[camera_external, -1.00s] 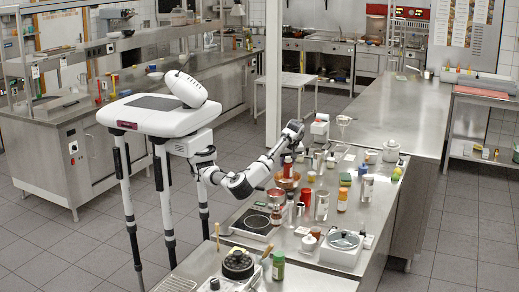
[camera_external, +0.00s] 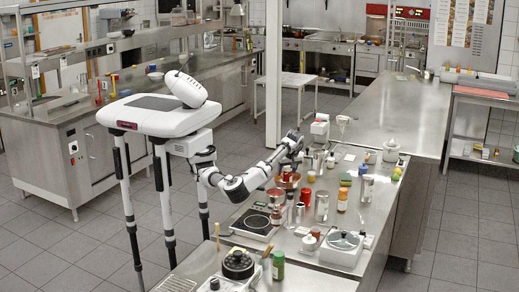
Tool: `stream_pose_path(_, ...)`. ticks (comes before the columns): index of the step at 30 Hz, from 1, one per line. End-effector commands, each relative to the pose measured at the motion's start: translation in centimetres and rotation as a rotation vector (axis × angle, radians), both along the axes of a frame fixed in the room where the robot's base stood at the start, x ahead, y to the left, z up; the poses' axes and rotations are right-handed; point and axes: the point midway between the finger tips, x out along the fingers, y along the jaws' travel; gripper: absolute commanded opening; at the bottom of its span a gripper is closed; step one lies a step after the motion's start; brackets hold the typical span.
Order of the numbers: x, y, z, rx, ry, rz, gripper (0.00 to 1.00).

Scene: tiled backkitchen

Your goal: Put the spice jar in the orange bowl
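An orange-brown bowl (camera_external: 289,183) stands on the steel counter, below the end of my arm. A small jar with red on it (camera_external: 287,176) shows at the bowl, low over it or inside it; I cannot tell which. It looks like the spice jar, but it is small in the picture. My gripper (camera_external: 289,162) points down just above this jar. Its fingers are too small and too overlapped by the arm to show whether they hold the jar.
Close by on the counter are a red can (camera_external: 305,196), a metal can (camera_external: 321,206) and an orange jar with a yellow lid (camera_external: 342,199). The far right counter (camera_external: 400,105) is mostly clear.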

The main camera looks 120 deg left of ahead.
Motion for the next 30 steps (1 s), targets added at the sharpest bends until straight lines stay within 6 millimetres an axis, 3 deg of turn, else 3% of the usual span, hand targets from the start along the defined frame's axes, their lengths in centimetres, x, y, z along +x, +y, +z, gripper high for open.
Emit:
stream_pose_path(10, 0.1, -0.1, 0.7, 0.0, 0.0, -0.001, 0.59)
stream_pose_path(24, 2.7, -2.6, 9.5, 0.001, 0.0, 0.002, 0.59)
stream_pose_path(30, 3.2, -3.2, 11.2, -0.002, 0.0, 0.002, 0.59)
